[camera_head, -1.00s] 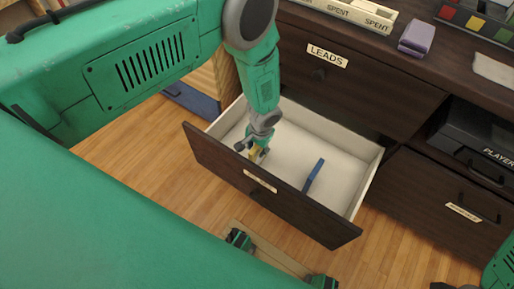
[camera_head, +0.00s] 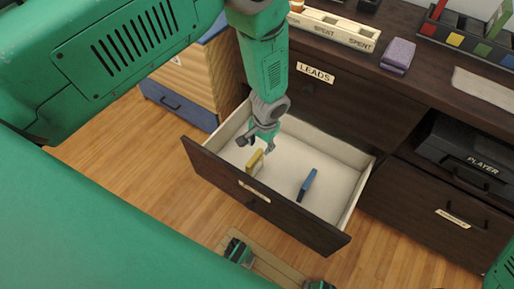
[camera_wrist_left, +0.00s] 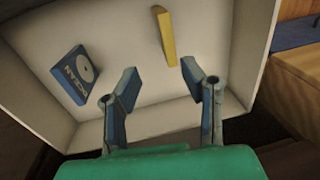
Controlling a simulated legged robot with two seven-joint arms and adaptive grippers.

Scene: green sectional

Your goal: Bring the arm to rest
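My left gripper (camera_head: 258,143) hangs over the open drawer (camera_head: 336,151) in the head view. In the left wrist view its two fingers (camera_wrist_left: 160,92) are spread apart with nothing between them. A yellow block-like item (camera_head: 255,162) stands in the drawer just below the gripper, apart from it; it also shows in the left wrist view (camera_wrist_left: 165,38). A blue case (camera_head: 307,184) stands to its right in the drawer. In the left wrist view the case (camera_wrist_left: 76,75) bears a pale disc and the word OCEAN. My right gripper does not show clearly.
The drawer is pulled out of a dark cabinet, with a label reading LEADS (camera_head: 315,72) above. A black PLAYER box (camera_head: 468,153) sits in a niche at right. On top are a tray marked SPENT (camera_head: 335,30) and a purple block (camera_head: 398,55). Wooden floor lies around.

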